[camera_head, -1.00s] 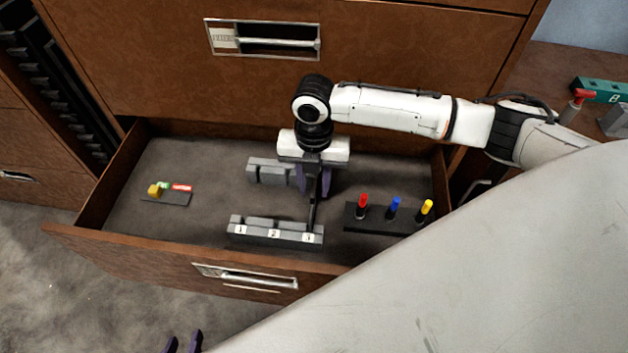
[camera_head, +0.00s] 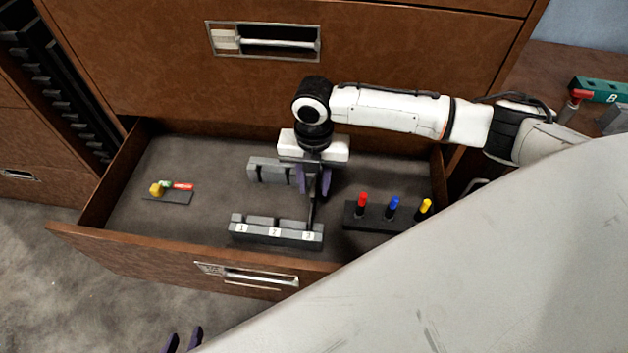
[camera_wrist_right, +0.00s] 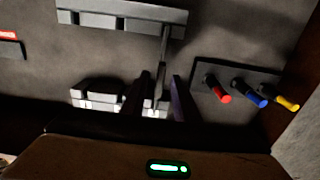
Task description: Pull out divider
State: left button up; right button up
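A thin dark divider (camera_head: 311,212) stands in the open drawer (camera_head: 150,250), running from the rear grey slotted holder (camera_head: 265,170) to slot 3 of the front holder (camera_head: 262,232). It also shows in the right wrist view (camera_wrist_right: 165,45). My right gripper (camera_head: 314,185) points down over the divider. In the right wrist view its fingers (camera_wrist_right: 161,78) are apart, one on each side of the divider; contact cannot be told. The gripper hides part of the rear holder. My left gripper (camera_head: 183,341) shows only its two separated fingertips at the bottom edge, empty, outside the drawer.
A black stand with red, blue and yellow markers (camera_head: 388,217) is close right of the divider. A small dark plate with colored pieces (camera_head: 168,194) lies at the drawer's left. The drawer's left floor is mostly clear. A teal object (camera_head: 600,90) sits at right.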

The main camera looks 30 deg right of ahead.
grip_shut()
jog(key=shift+r+p, duration=0.65)
jog(key=shift+p, duration=0.35)
